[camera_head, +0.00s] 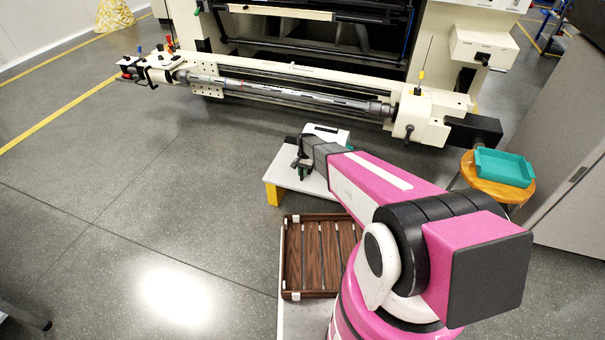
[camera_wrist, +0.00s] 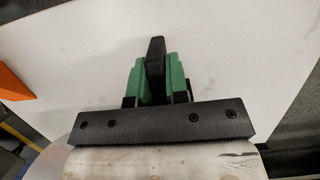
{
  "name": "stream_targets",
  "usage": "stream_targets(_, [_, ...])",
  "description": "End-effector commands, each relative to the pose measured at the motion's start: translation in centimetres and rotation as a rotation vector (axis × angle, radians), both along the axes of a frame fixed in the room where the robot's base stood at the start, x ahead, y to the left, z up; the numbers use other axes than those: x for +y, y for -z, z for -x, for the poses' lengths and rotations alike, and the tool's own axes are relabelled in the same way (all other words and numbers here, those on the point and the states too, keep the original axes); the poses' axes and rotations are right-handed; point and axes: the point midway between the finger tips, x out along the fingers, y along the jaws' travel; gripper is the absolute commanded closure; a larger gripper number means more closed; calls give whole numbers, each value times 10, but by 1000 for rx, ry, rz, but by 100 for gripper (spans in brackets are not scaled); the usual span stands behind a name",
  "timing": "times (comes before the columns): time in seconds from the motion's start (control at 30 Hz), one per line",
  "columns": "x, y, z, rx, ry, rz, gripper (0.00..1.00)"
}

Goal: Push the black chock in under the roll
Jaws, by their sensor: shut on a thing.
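My gripper (camera_wrist: 155,78) is shut on the black chock (camera_wrist: 155,54), which stands between its green fingers in the wrist view. The chock is over a white surface; whether it touches it I cannot tell. In the head view, my gripper (camera_head: 299,167) is at the left part of a low white table (camera_head: 282,176), and the chock cannot be made out there. A small white object (camera_head: 328,132) stands at the back of this table, partly behind my arm. I cannot tell whether it is the roll. No roll shows clearly in the wrist view.
A brown slatted tray (camera_head: 293,262) lies in front of the table. A large machine with a long grey roller (camera_head: 285,94) stands behind. A round wooden stool (camera_head: 512,193) with a teal bin (camera_head: 503,167) is at the right. The floor at the left is clear.

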Motion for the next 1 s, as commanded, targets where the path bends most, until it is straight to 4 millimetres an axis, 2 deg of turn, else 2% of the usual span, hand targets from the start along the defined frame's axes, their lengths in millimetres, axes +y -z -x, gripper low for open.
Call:
stream_targets(0.17, [0, 0, 0, -1, 0, 0, 100])
stream_targets(0.2, [0, 0, 0, -1, 0, 0, 76])
stream_targets(0.27, [0, 0, 0, -1, 0, 0, 56])
stream_targets(0.53, [0, 0, 0, -1, 0, 0, 56])
stream_targets(0.67, [0, -7, -2, -1, 0, -1, 56])
stream_targets(0.77, [-2, -19, -4, -3, 0, 0, 56])
stream_targets(1.0, [-6, -64, -16, -5, 0, 0, 56])
